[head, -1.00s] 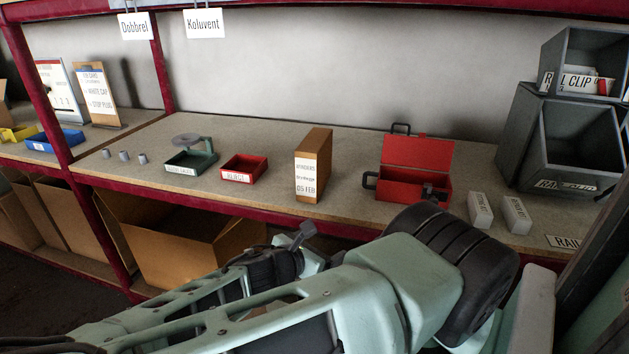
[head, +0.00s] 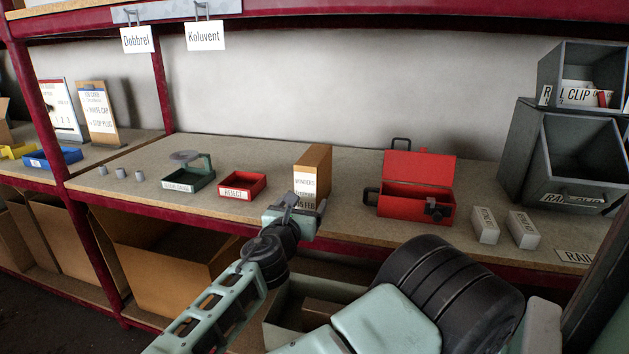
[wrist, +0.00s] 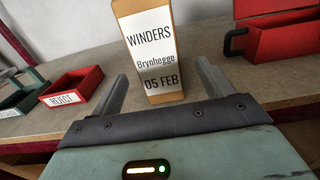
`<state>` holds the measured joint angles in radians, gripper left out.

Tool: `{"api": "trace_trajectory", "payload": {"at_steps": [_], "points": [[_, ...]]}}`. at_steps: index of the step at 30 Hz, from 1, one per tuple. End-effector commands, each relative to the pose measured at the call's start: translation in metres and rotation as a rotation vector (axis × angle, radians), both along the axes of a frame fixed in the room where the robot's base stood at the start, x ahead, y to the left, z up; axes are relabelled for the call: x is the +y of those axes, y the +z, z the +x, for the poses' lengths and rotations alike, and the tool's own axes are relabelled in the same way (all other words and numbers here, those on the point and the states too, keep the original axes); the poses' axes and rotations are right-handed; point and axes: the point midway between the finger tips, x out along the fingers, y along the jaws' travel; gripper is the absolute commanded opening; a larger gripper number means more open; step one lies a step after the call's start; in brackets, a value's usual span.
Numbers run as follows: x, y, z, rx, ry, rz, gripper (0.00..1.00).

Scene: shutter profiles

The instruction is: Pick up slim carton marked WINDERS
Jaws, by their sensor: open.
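The slim brown carton marked WINDERS (head: 314,167) stands upright on the bench shelf, with its white label facing me. In the wrist view the carton (wrist: 149,62) is straight ahead, and its label reads WINDERS, Brynhegge, 05 FEB. My gripper (head: 293,204) is just in front of the carton and hides the lower part of its label in the head view. In the wrist view my gripper (wrist: 160,92) is open and empty, its two fingers pointing toward the carton, one on each side of its lower front in the picture. I cannot tell whether the fingertips reach past its front face.
A red REJECT tray (head: 242,186) sits left of the carton, beside a green tray (head: 189,178). An open red toolbox (head: 416,188) stands to the right, with two pale blocks (head: 504,227) beyond it. The bench's red front edge (head: 225,221) lies beneath my gripper.

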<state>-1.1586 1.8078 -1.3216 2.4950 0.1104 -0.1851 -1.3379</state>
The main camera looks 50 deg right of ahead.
Motion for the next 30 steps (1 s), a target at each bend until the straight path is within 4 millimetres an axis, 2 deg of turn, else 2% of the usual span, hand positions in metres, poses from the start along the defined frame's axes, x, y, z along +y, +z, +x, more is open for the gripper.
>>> {"api": "trace_trajectory", "payload": {"at_steps": [3, 13, 21, 30], "points": [[-0.019, 0.000, 0.007, 0.001, -0.003, 0.000, 0.80], [-0.039, 0.000, 0.016, -0.001, -0.001, 0.000, 0.80], [-0.072, 0.000, 0.032, 0.000, -0.002, 0.000, 0.80], [-0.080, 0.000, 0.037, 0.000, 0.000, 0.000, 0.80]]}}
